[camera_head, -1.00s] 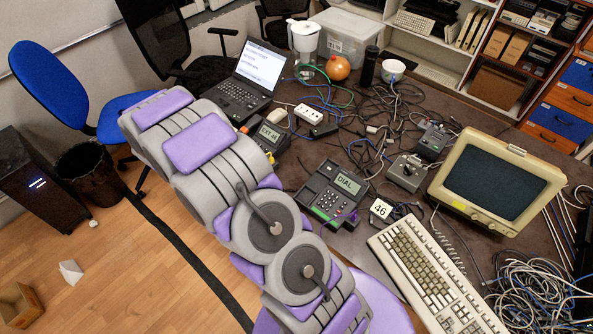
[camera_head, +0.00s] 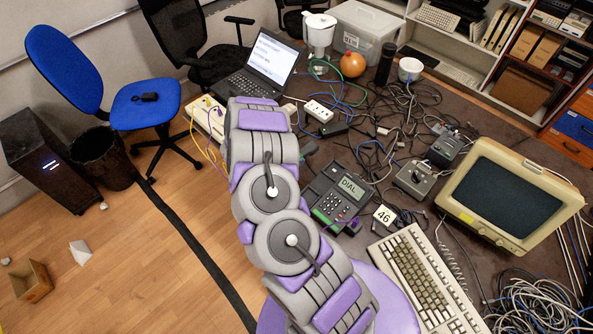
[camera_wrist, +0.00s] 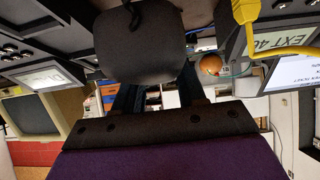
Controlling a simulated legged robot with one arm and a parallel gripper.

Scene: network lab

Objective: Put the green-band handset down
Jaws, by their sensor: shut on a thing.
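A dark, rounded end of a handset (camera_wrist: 140,45) fills the upper middle of the wrist view, in front of my gripper (camera_wrist: 158,92). My gripper is shut on it; no green band shows on the visible side. In the head view my arm hides both the gripper and the held handset. A black desk phone reading DIAL (camera_head: 340,195), with a green strip along its lower left, stands on the dark desk (camera_head: 345,148) just right of my arm. A display reading EXT 46 (camera_wrist: 280,35) shows at the upper right of the wrist view; my arm covers that phone in the head view.
A "46" card (camera_head: 384,215), beige keyboard (camera_head: 420,280) and old monitor (camera_head: 508,197) stand right of the DIAL phone. Cables clutter the desk's middle. An open laptop (camera_head: 262,62) is behind my arm. A yellow cable (camera_wrist: 245,12) crosses near the held handset.

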